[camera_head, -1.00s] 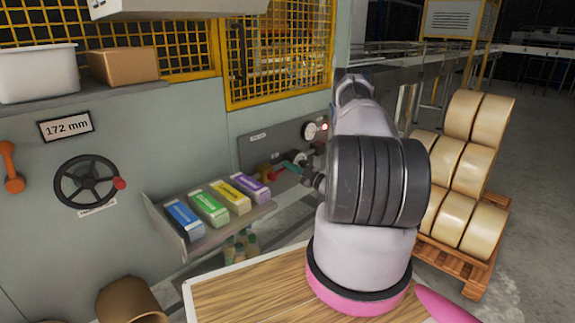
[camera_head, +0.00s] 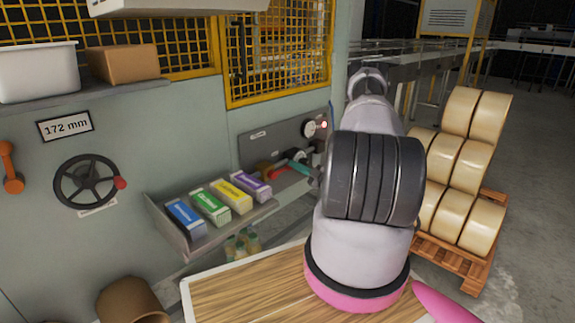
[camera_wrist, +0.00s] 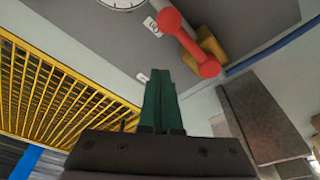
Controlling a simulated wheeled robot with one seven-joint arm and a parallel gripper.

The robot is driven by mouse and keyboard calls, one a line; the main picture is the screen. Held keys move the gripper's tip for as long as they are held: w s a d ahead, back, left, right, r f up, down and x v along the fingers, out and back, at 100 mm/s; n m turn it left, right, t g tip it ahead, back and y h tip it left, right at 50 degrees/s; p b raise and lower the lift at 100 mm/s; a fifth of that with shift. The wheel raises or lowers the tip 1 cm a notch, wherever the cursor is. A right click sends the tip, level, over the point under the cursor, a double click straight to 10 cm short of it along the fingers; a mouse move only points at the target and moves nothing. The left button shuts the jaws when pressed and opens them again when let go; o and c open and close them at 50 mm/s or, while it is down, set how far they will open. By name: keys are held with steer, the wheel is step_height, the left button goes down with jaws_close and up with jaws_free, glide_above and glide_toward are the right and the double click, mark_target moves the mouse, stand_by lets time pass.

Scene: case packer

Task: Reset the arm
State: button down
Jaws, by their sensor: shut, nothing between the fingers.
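My gripper shows in the wrist view (camera_wrist: 160,78) with its green fingers together and nothing between them. The same red handle shows in the head view (camera_head: 283,169), close to the fingertips.
A sloped shelf (camera_head: 185,250) with blue, green, yellow and purple boxes is left of my arm. A black handwheel (camera_head: 85,185) is on the wall. A wooden table (camera_head: 240,290) is below. A pallet (camera_head: 455,262) of tan rolls stands at right.

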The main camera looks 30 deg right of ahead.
steer(key=v, duration=0.5)
steer(key=s+a+r+n+g+y, duration=0.2)
steer(key=a+r+n+g, duration=0.5)
steer(key=a+r+n, duration=0.45)
steer(key=s+a+r+n+g+y, duration=0.3)
steer(key=a+r+n+g, duration=0.5)
steer(key=r+n, duration=0.65)
steer(key=s+a+r+n+t+h, duration=0.2)
steer(key=s+r+n+h, duration=0.4)
steer(key=n, duration=0.8)
steer(key=s+a+r+n+t+h, duration=0.2)
steer(key=s+r+n+h, duration=0.4)
steer(key=s+r+n, duration=0.5)
steer(key=s+n, duration=0.3)
steer(key=s, duration=0.1)
steer(key=shift+s+r+t, duration=0.2)
steer(key=shift+t, duration=0.1)
